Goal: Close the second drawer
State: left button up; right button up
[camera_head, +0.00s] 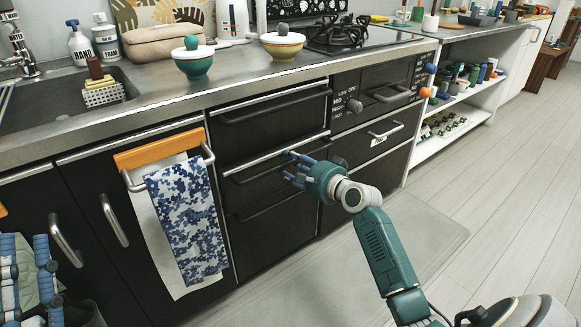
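The second drawer (262,182) is in the black drawer stack left of the oven, below the top drawer (268,128). A pale strip runs along its upper edge, and it looks slightly out from the drawer above. Its dark bar handle (252,175) runs across the front. My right gripper (290,168), teal with blue fingers, is at the right part of this front, by the handle. Its fingers are apart and hold nothing visible; contact is unclear. My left gripper (28,262) is at the lower left edge, partly cut off, its blue fingers apart.
A towel (188,222) hangs on a rail left of the drawers. Bowls (194,64) and a gas hob (345,35) are on the counter. An open shelf (465,100) stands further right. The floor (500,220) at right is clear.

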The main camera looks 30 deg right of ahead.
pick_arm(q)
jog(key=shift+s+r, duration=0.25)
pick_arm(e)
jog(key=shift+w, duration=0.2)
pick_arm(q)
jog(key=shift+h, duration=0.3)
pick_arm(e)
grip_shut()
jog(key=shift+w+r, duration=0.1)
jog(key=shift+w, duration=0.2)
jog(key=shift+p+x, duration=0.3)
jog(key=shift+x, duration=0.6)
pick_arm(q)
jog(key=w+f, duration=0.1)
jog(key=w+f+g+y, duration=0.1)
jog(key=shift+w+d+f, duration=0.1)
jog(key=shift+w+f, duration=0.05)
jog(key=shift+f, duration=0.15)
pick_arm(e)
grip_release()
jog(key=a+v, duration=0.1)
jog(key=v, duration=1.1)
jog(key=shift+d, duration=0.45)
